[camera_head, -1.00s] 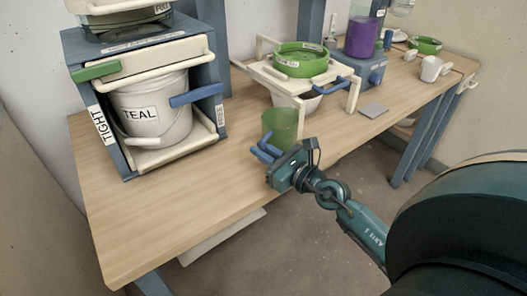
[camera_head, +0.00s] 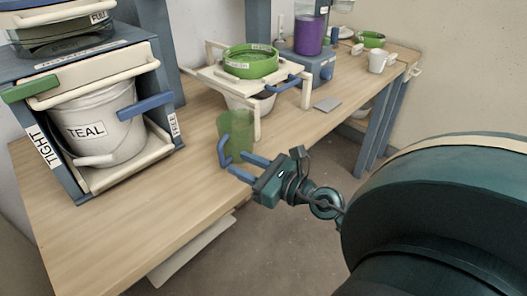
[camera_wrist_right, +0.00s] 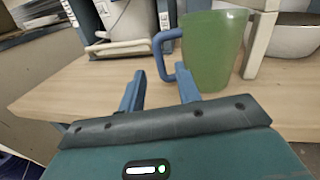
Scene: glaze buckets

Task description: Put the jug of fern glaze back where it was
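The fern glaze jug, a green translucent jug (camera_head: 237,130) with a blue handle (camera_head: 222,150), stands upright on the wooden table near its front edge. In the right wrist view the jug (camera_wrist_right: 213,50) is just beyond the fingers, its handle facing them. My right gripper (camera_head: 237,163) is open and empty beside the handle. The wrist view shows its two blue fingers (camera_wrist_right: 160,75) spread apart, with the handle past their tips. My left gripper is not in view.
A cream stand (camera_head: 210,75) holding a green sieve (camera_head: 250,62) is behind the jug. A grey rack with a TEAL bucket (camera_head: 95,125) stands at left. The table's front left is clear.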

